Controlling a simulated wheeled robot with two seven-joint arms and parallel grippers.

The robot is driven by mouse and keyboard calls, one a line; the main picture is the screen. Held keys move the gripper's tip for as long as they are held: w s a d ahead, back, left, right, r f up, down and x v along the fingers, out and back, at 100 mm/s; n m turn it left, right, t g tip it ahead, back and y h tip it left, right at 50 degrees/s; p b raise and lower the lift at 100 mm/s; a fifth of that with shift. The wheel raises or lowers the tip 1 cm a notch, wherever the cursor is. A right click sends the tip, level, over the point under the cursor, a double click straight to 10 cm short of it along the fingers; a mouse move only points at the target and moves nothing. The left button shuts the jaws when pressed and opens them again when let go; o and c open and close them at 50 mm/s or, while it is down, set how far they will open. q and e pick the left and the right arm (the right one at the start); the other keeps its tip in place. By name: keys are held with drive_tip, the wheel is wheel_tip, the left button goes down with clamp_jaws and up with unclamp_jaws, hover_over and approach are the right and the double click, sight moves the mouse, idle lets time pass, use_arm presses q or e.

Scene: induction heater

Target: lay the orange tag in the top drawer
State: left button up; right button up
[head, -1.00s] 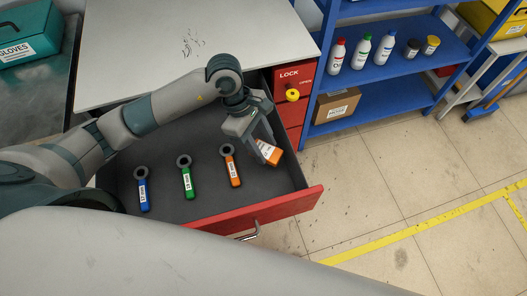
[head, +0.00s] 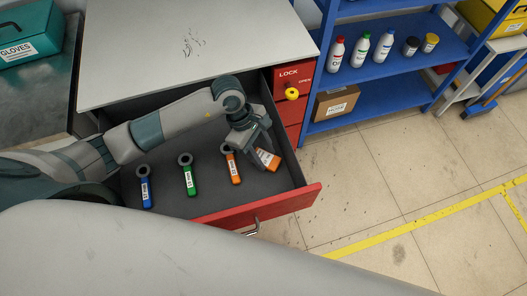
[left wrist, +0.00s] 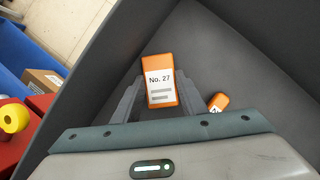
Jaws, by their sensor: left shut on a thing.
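The orange tag (head: 268,159) has a white label reading "No. 27" in the left wrist view (left wrist: 161,80). My left gripper (head: 257,159) is shut on it, with one finger on each side, also seen in the left wrist view (left wrist: 164,98). The tag is tilted and inside the outline of the open top drawer (head: 262,207), near its right end. Whether it touches the floor is unclear. A blue tag (head: 145,192), a green tag (head: 188,180) and another orange tag (head: 234,172) lie in the drawer. My right gripper is out of view.
The red cabinet front has a yellow knob (head: 292,93) by the words LOCK and OPEN. The worktop (head: 150,50) overhangs the drawer's back. A blue shelf (head: 375,100) with bottles and a box stands to the right. The drawer's front middle is bare.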

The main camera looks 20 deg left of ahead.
use_arm(q)
drive_tip(key=shift+f, duration=0.15)
drive_tip(key=o, duration=1)
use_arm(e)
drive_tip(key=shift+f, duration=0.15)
use_arm(q)
drive_tip(key=shift+r, duration=0.2)
drive_tip(key=shift+a+r, duration=0.1)
drive_tip(key=shift+r, duration=0.05)
drive_tip(key=shift+b+v, duration=2.1)
drive_tip(key=shift+v, duration=3.7)
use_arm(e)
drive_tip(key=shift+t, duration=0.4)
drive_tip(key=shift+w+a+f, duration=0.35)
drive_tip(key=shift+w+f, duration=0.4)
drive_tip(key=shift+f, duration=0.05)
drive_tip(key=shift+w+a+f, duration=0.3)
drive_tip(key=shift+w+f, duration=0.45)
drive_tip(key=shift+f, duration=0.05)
